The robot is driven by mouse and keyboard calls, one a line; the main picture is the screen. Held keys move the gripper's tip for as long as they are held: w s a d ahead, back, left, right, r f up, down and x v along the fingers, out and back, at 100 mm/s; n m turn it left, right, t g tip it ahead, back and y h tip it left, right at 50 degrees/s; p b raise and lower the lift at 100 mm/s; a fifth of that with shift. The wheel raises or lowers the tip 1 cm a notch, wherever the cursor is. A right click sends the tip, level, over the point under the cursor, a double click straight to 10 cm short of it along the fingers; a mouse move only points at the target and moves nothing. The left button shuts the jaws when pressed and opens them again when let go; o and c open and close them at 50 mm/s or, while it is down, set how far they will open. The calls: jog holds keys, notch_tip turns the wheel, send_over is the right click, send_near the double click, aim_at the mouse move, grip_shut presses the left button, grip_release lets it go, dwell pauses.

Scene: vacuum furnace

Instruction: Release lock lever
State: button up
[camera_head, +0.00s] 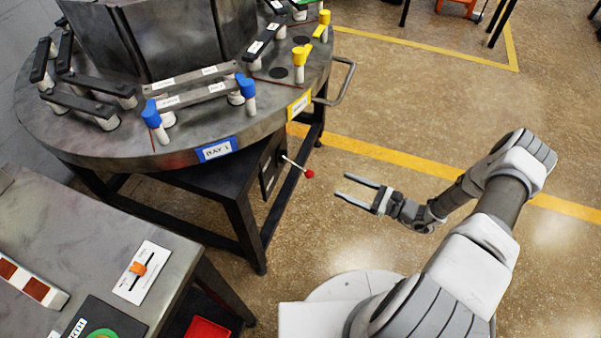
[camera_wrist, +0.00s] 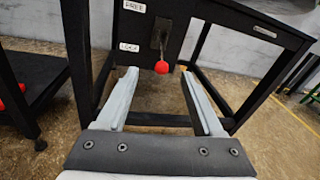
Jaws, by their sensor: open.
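The lock lever (camera_head: 296,166) is a thin rod with a red ball knob (camera_head: 310,174), sticking out from a dark panel under the round table. In the wrist view the red knob (camera_wrist: 162,67) hangs at the lower end of the lever, level with or slightly below the LOCK label (camera_wrist: 129,47). The FREE label (camera_wrist: 135,6) is higher up. My gripper (camera_head: 341,186) is open and empty, pointing at the knob from the right in the head view, with a gap between. In the wrist view the knob appears between the two fingertips, beyond them.
A workbench (camera_head: 60,215) stands lower left.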

aim_at(304, 171)
notch_tip(304, 171, down, 4)
jog(key=m+t, duration=0.2)
jog(key=shift+h, duration=0.3)
jog(key=b+x, duration=0.3)
jog(key=x, duration=1.4)
jog(key=shift+s+a+f+b, duration=0.1)
jog(key=shift+a+f+b, duration=0.05)
jog(key=shift+b, duration=0.25)
grip_shut()
